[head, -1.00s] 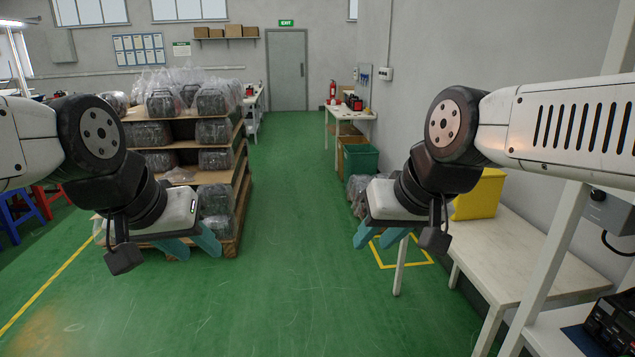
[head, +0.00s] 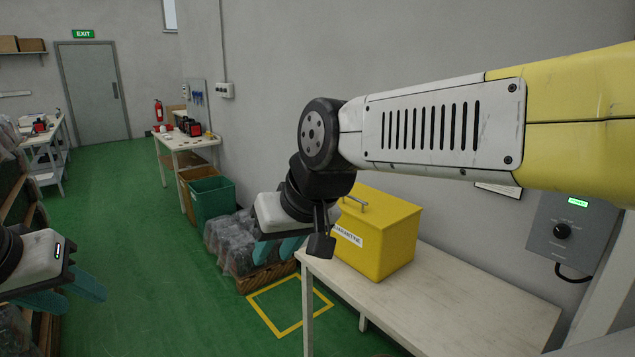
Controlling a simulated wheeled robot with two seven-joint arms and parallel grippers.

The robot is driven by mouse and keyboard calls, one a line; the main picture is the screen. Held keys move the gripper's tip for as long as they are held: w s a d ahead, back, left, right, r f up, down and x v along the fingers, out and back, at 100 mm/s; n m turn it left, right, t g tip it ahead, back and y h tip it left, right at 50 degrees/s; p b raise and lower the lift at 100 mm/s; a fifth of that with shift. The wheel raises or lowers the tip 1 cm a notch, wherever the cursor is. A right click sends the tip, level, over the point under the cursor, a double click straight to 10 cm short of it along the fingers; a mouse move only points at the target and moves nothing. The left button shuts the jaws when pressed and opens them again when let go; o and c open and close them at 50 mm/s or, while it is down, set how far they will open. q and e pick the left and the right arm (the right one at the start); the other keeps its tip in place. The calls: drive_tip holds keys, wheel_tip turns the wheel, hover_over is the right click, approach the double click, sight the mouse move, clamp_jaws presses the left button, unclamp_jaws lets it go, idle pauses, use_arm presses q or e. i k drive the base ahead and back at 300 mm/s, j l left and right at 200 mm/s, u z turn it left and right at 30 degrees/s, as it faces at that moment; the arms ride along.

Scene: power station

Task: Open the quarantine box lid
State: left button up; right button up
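The yellow quarantine box (head: 385,246) stands on a white table ahead, right of the picture's middle. My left gripper (head: 66,292) is low at the left edge, also with fingers apart and empty. Neither gripper shows contact with the box.
The white table (head: 450,295) has a bare top right of the box. A grey control box (head: 572,235) is on the right. A green bin (head: 212,199) and wrapped goods (head: 238,245) stand left of the table. Green floor (head: 150,235) is open at the left.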

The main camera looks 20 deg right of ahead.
sight(380, 210)
drive_tip(key=i+z, duration=0.2)
drive_tip(key=i, duration=0.25)
drive_tip(key=i+j+z, duration=0.2)
drive_tip(key=i, duration=0.25)
drive_tip(key=i+z, duration=0.25)
drive_tip(key=z, duration=0.15)
drive_tip(key=i+z, duration=0.35)
drive_tip(key=i+j+z, duration=0.1)
drive_tip(key=z, duration=0.3)
drive_tip(key=i+j+z, duration=0.15)
drive_tip(key=z, duration=0.25)
drive_tip(key=i+j, duration=0.05)
drive_tip(key=i, duration=0.05)
